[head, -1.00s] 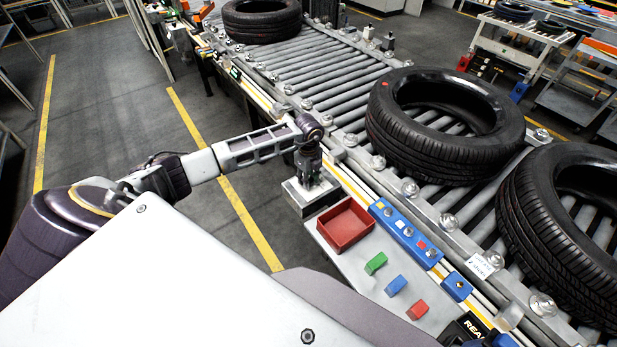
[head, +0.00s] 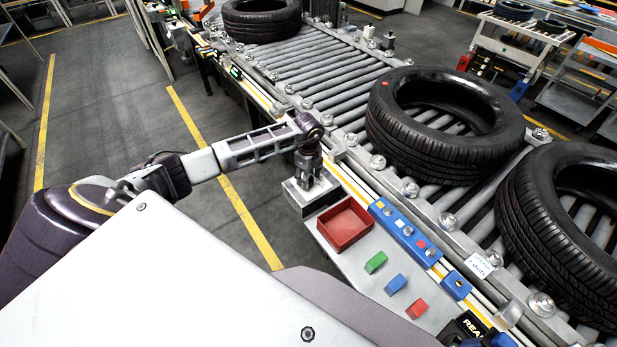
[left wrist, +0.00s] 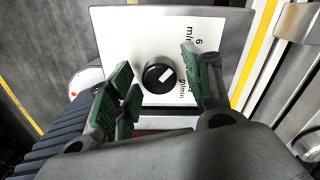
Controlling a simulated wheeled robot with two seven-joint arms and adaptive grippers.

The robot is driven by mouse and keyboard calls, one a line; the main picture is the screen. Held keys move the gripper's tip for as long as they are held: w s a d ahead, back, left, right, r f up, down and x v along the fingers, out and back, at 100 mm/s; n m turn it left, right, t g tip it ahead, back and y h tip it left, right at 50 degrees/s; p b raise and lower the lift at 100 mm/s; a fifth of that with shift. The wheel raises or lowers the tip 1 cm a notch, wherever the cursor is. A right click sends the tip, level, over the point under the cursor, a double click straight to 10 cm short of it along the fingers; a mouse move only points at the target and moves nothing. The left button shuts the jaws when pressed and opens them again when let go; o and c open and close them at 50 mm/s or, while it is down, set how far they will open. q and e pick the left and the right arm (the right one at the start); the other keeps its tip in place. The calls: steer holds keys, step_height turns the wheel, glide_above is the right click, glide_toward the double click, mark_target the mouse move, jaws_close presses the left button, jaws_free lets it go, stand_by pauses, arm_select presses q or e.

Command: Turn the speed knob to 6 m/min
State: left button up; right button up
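The speed knob (left wrist: 158,77) is round and black with a white pointer mark. It sits on a white plate (left wrist: 112,22) that bears "6" and "m/min" lettering, seen sideways in the left wrist view. The pointer slants toward the upper right of that view; I cannot tell its exact setting. My left gripper (left wrist: 163,72) is open, with green-padded fingers on either side of the knob and gaps to it. In the head view the left gripper (head: 308,182) points down over the grey control box (head: 304,206) and hides the knob. My right gripper is not in view.
A red tray (head: 345,226) and green (head: 375,262), blue (head: 396,284) and red (head: 416,308) blocks lie on the shelf beside the box. A blue button panel (head: 405,233) runs along the conveyor rail. Tyres (head: 440,125) lie on the rollers.

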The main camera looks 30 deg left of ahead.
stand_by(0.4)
arm_select(q)
step_height(320, 180, up, 12)
stand_by(0.7)
stand_by(0.5)
